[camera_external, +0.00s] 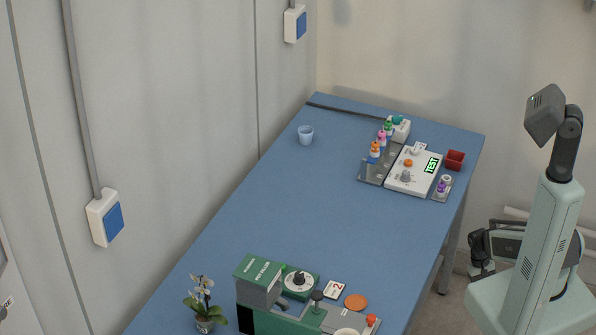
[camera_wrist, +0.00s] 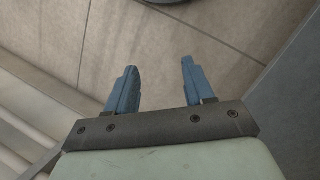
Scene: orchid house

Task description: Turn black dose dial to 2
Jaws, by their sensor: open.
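A green machine with a grey box-shaped head labelled "POT FILLER" (camera_external: 262,272) stands at the near end of the blue table. On its top is a black dial (camera_external: 299,279) on a pale round face. The marks on the face are too small to read, so I cannot tell the setting. My gripper (camera_wrist: 158,78) is open and empty in the wrist view, its two blue fingers apart above the floor. In the external view my arm is at the right, off the table and far from the dial. The dial does not show in the wrist view.
A black-knobbed post (camera_external: 317,296), an orange disc (camera_external: 356,301), a small card (camera_external: 335,290) and a potted orchid (camera_external: 204,307) are near the dial. A white meter (camera_external: 413,172), bottles and a red pot (camera_external: 455,159) stand at the far end. The middle of the blue table (camera_external: 310,205) is clear.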

